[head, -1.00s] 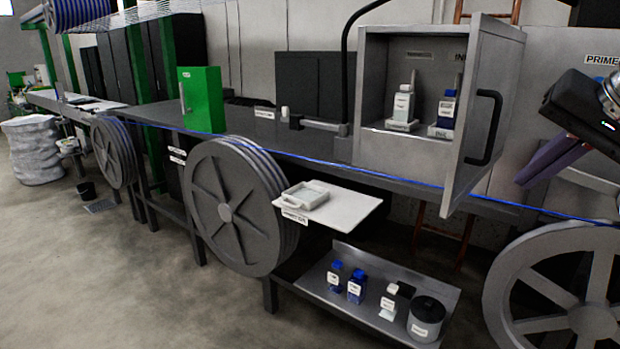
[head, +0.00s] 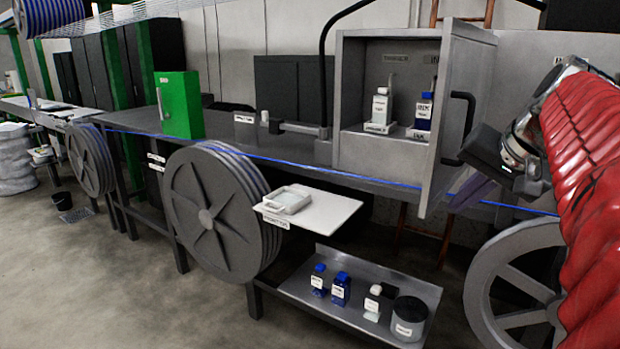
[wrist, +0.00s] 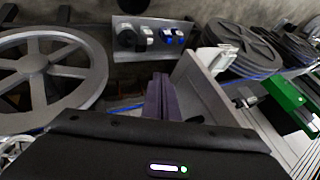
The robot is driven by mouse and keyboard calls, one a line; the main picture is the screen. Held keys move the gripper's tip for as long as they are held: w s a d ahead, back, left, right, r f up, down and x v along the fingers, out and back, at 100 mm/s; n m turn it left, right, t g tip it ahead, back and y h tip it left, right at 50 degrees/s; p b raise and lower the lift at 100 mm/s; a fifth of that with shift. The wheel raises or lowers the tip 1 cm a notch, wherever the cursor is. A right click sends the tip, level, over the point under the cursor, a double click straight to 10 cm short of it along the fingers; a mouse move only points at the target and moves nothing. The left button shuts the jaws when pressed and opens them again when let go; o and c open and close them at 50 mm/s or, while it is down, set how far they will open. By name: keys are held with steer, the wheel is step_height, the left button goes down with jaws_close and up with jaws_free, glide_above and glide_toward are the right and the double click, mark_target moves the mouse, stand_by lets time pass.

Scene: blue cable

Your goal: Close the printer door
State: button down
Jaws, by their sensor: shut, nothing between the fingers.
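The printer is a grey open-fronted cabinet (head: 352,105) on the bench. Its grey door (head: 450,110) stands wide open, swung out toward the front, with a black handle (head: 464,128) on its right-hand face. A white bottle (head: 380,108) and a blue-capped ink bottle (head: 423,112) stand inside. My gripper (head: 456,198) has purple fingers, shut and empty, at the right of the door's lower part. In the wrist view the fingers (wrist: 160,97) sit beside a grey panel (wrist: 215,110), probably the door. I cannot tell whether they touch it.
A blue cable (head: 300,163) runs along the bench front. A white shelf (head: 325,212) with a tray sticks out below. A low shelf (head: 350,300) holds several small containers. Large spoked wheels stand at left (head: 205,215) and right (head: 515,285). A green box (head: 180,104) stands on the bench.

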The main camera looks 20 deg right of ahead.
steer(key=shift+w+a, duration=0.35)
steer(key=shift+w, duration=0.2)
steer(key=shift+w+a, duration=0.3)
steer(key=shift+w, duration=0.25)
